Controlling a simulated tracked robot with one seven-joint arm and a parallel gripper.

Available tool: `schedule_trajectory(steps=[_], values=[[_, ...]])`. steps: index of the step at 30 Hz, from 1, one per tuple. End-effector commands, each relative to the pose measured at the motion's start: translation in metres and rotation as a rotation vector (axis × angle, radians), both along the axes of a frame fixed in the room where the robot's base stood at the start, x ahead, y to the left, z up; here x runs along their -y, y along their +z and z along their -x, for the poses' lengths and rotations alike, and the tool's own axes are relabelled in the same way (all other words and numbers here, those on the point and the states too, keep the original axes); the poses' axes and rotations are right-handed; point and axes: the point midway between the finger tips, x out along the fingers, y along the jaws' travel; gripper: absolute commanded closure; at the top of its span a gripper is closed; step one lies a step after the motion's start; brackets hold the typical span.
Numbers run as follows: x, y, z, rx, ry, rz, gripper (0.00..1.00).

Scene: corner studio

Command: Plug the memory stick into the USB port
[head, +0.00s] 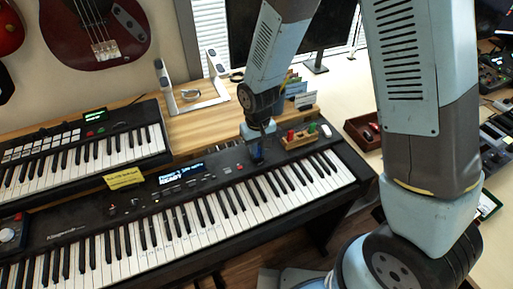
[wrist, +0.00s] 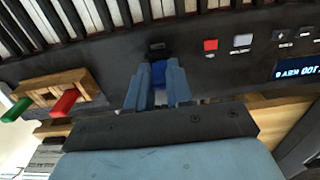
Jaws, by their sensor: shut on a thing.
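My gripper (wrist: 158,84) is shut on the blue memory stick (wrist: 160,97) in the wrist view; its two blue-grey fingers flank the stick. A small black socket (wrist: 157,46), which looks like the USB port, is in the dark keyboard panel just beyond the fingertips. The stick's front end is mostly hidden, so I cannot tell whether it touches the port. In the head view my gripper (head: 257,148) points down at the back panel of the lower keyboard (head: 214,182), left of the wooden block. The port is hidden there.
A wooden block (head: 296,140) with red and green sticks stands close to my gripper; the block also shows at left in the wrist view (wrist: 57,88). A second keyboard (head: 85,150) is at left. A white stand (head: 195,99) is behind. A brown tray (head: 362,132) lies at right.

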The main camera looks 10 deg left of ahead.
Motion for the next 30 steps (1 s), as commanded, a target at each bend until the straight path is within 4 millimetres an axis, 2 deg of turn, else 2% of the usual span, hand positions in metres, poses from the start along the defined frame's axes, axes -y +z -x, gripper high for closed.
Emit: schedule_trajectory(steps=[16, 17, 18, 26, 30], values=[[0.0, -0.007, 0.0001, 0.0, 0.0, 0.0, 1.0], [-0.0001, -0.0071, 0.0001, 0.0, 0.0, 0.0, 0.79], [-0.0001, -0.0069, 0.0001, 0.0, 0.0, 0.0, 0.75], [-0.0002, -0.0068, 0.0001, 0.0, 0.0, 0.0, 0.5], [-0.0002, -0.0067, 0.0001, 0.0, 0.0, 0.0, 0.5]])
